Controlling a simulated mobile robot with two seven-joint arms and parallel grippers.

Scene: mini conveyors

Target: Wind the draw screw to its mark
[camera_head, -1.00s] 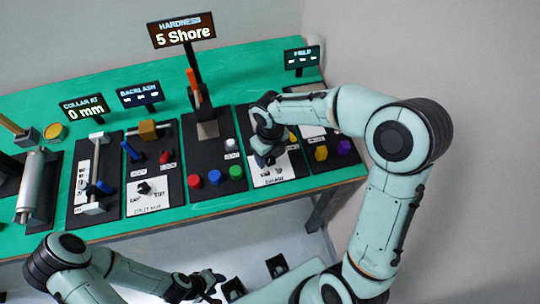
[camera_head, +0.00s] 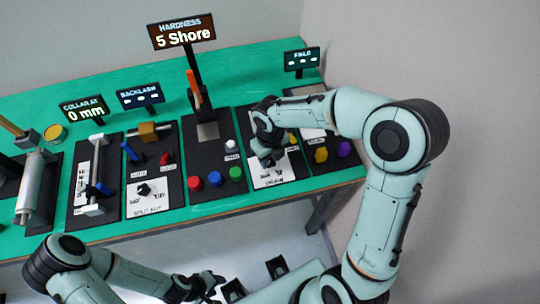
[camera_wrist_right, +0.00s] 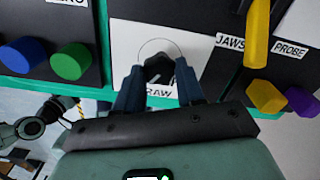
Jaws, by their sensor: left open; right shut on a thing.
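The draw screw's dark knob (camera_wrist_right: 159,66) sits on a white plate (camera_wrist_right: 195,48) with a thin circle line around it, seen in the right wrist view. A partly covered label ending in "RAW" is below it. My right gripper (camera_wrist_right: 158,78) is shut on the knob, one finger on each side, and hides part of it. In the head view my right gripper (camera_head: 268,158) is over the white plate (camera_head: 268,180), and the knob is hidden. I cannot make out the screw's mark. My left gripper (camera_head: 210,288) is open and empty, low in front of the bench.
Red, blue and green buttons (camera_head: 214,178) are left of the plate. Yellow (camera_head: 321,155) and purple knobs (camera_head: 344,148) are to the right. A yellow lever (camera_wrist_right: 257,30) stands close to the right gripper. The hardness display (camera_head: 181,32) reads 5 Shore; the collar display (camera_head: 84,109) reads 0 mm.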

